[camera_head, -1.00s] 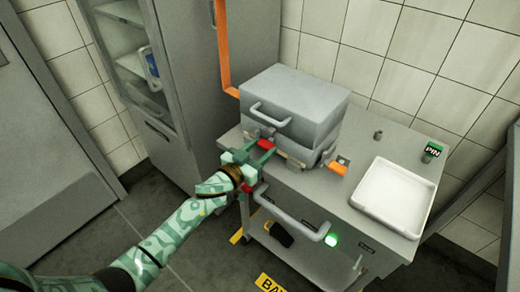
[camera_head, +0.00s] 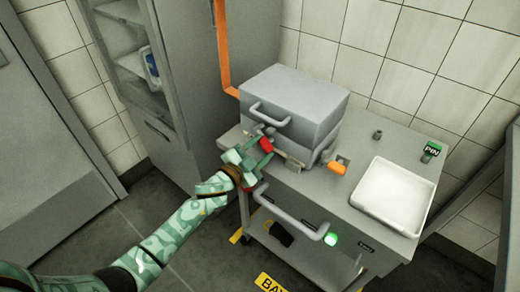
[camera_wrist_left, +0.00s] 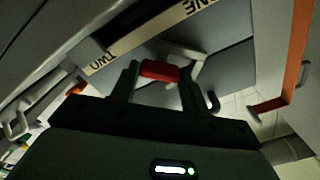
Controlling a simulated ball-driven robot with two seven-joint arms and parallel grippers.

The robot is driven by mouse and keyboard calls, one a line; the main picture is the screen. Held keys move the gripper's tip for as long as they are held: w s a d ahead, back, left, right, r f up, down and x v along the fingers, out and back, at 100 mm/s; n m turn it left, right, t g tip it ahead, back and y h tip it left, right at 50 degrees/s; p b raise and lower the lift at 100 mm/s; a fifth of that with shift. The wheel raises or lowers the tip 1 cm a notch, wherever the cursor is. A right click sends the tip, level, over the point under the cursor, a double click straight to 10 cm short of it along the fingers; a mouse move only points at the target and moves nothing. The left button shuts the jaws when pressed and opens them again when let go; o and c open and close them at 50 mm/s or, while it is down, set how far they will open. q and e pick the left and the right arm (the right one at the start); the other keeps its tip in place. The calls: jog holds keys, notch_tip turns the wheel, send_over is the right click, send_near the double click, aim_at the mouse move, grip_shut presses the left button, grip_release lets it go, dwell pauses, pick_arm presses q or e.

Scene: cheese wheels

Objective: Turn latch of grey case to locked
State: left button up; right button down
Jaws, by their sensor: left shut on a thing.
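The grey case (camera_head: 300,92) sits on the cart top, with a grey carry handle (camera_head: 268,114) on its front. Its latch has a red handle (camera_head: 266,144) at the front, below the carry handle. My left gripper (camera_head: 258,149) is shut on this red handle. In the left wrist view the red handle (camera_wrist_left: 159,71) lies across between the two fingers of the gripper (camera_wrist_left: 160,80), with a pale latch part (camera_wrist_left: 188,68) beside it. The fingers partly hide the latch, so its exact angle is hard to tell. My right gripper is not in view.
An orange-tipped part (camera_head: 336,167) stands on the cart (camera_head: 310,195) right of the case. A white tray (camera_head: 395,195) and a PIN-marked block (camera_head: 431,151) are further right. A grey cabinet (camera_head: 190,80) stands close behind on the left.

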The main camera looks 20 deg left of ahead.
pick_arm(q)
jog(key=m, duration=0.5)
jog(key=shift+f+m+b, duration=0.1)
jog(key=shift+m+b, duration=0.2)
jog(key=shift+b, duration=0.05)
jog(key=shift+m+b, duration=0.35)
jog(key=shift+m, duration=1.65)
jog(key=o, duration=1)
jog(key=shift+s, duration=0.1)
jog(key=p+v, duration=0.2)
jog(key=v, duration=1.4)
jog(key=shift+s, duration=0.1)
